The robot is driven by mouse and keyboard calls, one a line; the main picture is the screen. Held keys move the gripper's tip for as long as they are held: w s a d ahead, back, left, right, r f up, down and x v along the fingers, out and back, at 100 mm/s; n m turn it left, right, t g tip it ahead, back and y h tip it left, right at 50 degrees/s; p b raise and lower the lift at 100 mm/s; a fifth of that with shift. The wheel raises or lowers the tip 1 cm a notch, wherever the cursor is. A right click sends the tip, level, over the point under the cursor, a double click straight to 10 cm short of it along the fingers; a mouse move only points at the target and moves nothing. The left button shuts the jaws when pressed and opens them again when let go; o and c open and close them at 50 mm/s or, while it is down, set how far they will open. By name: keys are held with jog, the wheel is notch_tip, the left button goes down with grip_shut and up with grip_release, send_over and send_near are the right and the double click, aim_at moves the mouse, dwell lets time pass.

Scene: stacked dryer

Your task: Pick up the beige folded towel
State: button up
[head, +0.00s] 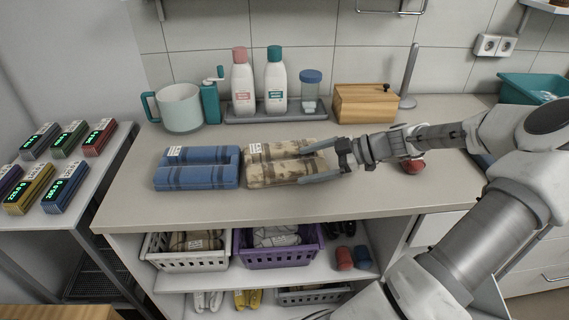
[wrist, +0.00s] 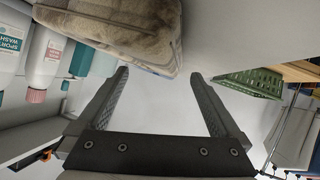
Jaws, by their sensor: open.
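The beige folded towel (head: 272,167) has brown patches and a white label. It lies flat on the counter, right of a blue folded towel (head: 197,168). My gripper (head: 305,166) is open at the beige towel's right end, its two fingers spread and pointing left over that end. In the wrist view, the beige towel (wrist: 125,28) fills the top middle, close to the tips of my open gripper (wrist: 158,75). The space between the fingers looks empty. I cannot tell whether a finger touches the towel.
Behind the towels stand a teal-handled pot (head: 180,108), a tray with bottles (head: 270,113) and a wooden box (head: 365,103). A red item (head: 413,166) lies under my arm. A white basket (head: 188,257) and purple basket (head: 277,255) sit on the shelf below. The front counter strip is clear.

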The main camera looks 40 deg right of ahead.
aim_at(294, 168)
jog(key=shift+x, duration=3)
jog(key=shift+s+a, duration=0.1)
jog(key=c, duration=1.4)
jog(key=shift+c, duration=0.2)
